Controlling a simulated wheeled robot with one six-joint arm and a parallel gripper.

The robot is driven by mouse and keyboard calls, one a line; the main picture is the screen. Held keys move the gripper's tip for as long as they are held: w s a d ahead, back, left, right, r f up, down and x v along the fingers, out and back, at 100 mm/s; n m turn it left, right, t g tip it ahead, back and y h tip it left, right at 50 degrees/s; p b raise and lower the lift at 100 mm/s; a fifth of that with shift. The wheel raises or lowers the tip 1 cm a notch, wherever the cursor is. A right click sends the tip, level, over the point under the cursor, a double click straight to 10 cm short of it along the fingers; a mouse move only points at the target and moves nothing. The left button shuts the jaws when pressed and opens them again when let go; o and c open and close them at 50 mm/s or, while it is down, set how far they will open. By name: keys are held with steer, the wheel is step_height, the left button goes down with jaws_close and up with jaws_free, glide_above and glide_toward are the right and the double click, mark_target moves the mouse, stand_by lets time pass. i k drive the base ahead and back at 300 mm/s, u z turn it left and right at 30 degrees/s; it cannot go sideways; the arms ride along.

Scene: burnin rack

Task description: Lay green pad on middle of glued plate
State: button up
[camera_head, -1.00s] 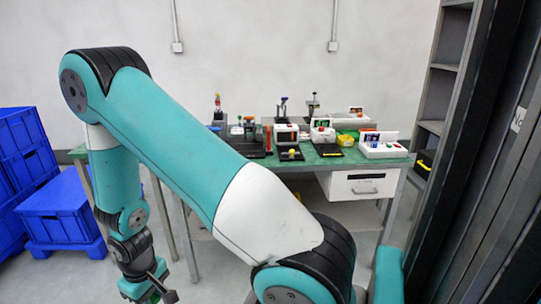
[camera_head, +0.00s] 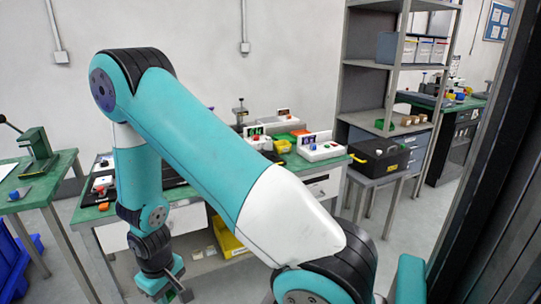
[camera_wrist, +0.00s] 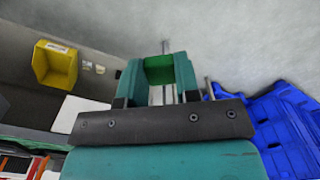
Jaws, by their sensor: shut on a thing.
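My gripper (camera_head: 178,291) hangs low in front of the green-topped bench (camera_head: 88,213), at the bottom of the head view. In the wrist view my gripper (camera_wrist: 160,92) is shut on a small green piece, which looks like the green pad (camera_wrist: 159,70), held between its teal jaws. Part of the pad is hidden by the jaws. It is held clear of the bench, above the floor. I cannot pick out the glued plate in either view; my arm covers part of the bench.
A grey shelf rack (camera_head: 395,98) and a black toolbox (camera_head: 380,156) stand right of the bench. Another green bench (camera_head: 32,190) with a press is at left. A yellow bin (camera_wrist: 55,64) and blue crates (camera_wrist: 287,128) show in the wrist view. A dark post fills the right edge.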

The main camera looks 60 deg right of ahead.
mark_target(104, 180)
steer(key=z, duration=0.8)
steer(key=i, duration=0.8)
steer(key=z, duration=0.55)
